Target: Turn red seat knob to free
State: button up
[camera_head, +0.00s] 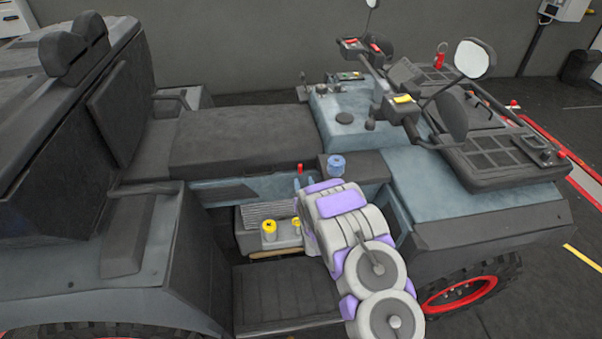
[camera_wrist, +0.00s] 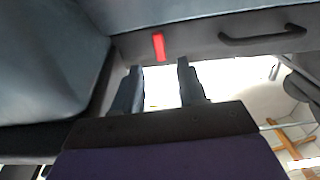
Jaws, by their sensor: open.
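The red seat knob (camera_head: 300,168) is a small upright red piece just below the front edge of the dark seat (camera_head: 235,138) in the head view. In the wrist view the red knob (camera_wrist: 159,46) sits on a dark panel, beyond and between the two fingertips. My gripper (camera_wrist: 161,72) is open, with its fingers apart and nothing between them. In the head view my arm reaches to the vehicle's side, and its gripper (camera_head: 299,187) is mostly hidden behind the wrist. A gap separates the fingertips from the knob in the wrist view.
A blue cap (camera_head: 336,165) stands right of the knob. Yellow caps (camera_head: 269,229) sit on an open bay below. A dark handle (camera_wrist: 262,37) is at right in the wrist view. The handlebars (camera_head: 400,105) and mirrors are farther right.

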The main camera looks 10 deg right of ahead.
aim_at(301, 170)
jog(key=shift+w+b, duration=0.55)
jog(key=shift+w, duration=2.55)
grip_shut()
